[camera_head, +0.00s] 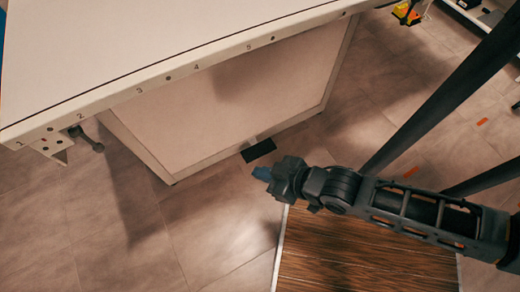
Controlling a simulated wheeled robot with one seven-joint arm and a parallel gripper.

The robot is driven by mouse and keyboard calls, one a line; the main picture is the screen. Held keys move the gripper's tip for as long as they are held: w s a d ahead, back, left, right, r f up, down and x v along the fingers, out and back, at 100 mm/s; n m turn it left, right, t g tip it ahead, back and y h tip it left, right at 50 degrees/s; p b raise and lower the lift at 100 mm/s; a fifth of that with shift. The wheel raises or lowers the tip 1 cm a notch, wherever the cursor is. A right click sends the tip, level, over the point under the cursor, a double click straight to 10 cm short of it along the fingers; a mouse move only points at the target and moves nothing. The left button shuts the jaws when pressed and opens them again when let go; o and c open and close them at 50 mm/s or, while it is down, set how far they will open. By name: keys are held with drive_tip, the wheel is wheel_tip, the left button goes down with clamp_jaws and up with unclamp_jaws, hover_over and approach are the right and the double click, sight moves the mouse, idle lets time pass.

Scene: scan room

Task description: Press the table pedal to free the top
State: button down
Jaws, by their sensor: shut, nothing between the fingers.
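The table (205,55) fills the upper left, with a pale top and a front rail numbered from 1 to 5. A black pedal (258,150) sticks out low at the base of the table's pale cabinet body (215,105), near the floor. My gripper (262,173) is shut and empty, with bluish fingertips pointing left. In the picture it lies just below and right of the pedal, with a small gap between them. The height of the fingertips above the floor is hard to tell.
A dark knob (92,143) hangs under the rail at the left. A brown wood-grained panel (365,255) lies below my arm. A yellow and black object (406,13) stands at the top right. Tiled floor (120,230) is clear at the lower left.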

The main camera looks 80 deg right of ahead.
drive_tip(key=w+d+f+m+g+b, duration=0.1)
drive_tip(key=w+d+f+g+b, duration=0.15)
drive_tip(key=f, duration=0.65)
drive_tip(key=w+d+f+m+g+b, duration=0.1)
drive_tip(key=w+d+f+b, duration=0.15)
drive_tip(key=f, duration=0.55)
drive_tip(key=m+g+y+b, duration=0.2)
drive_tip(key=m+g+b, duration=0.35)
drive_tip(key=b, duration=0.55)
approach(261, 153)
drive_tip(key=shift+w+r+n, duration=0.25)
drive_tip(key=shift+r+n, duration=0.05)
drive_tip(key=shift+n, duration=0.05)
drive_tip(key=shift+f, duration=0.1)
drive_tip(key=f+b, duration=0.4)
drive_tip(key=b, duration=0.1)
drive_tip(key=f+b, duration=0.2)
drive_tip(key=shift+w+d+f, duration=0.25)
drive_tip(key=shift+d+f, duration=0.1)
drive_tip(key=shift+f, duration=0.05)
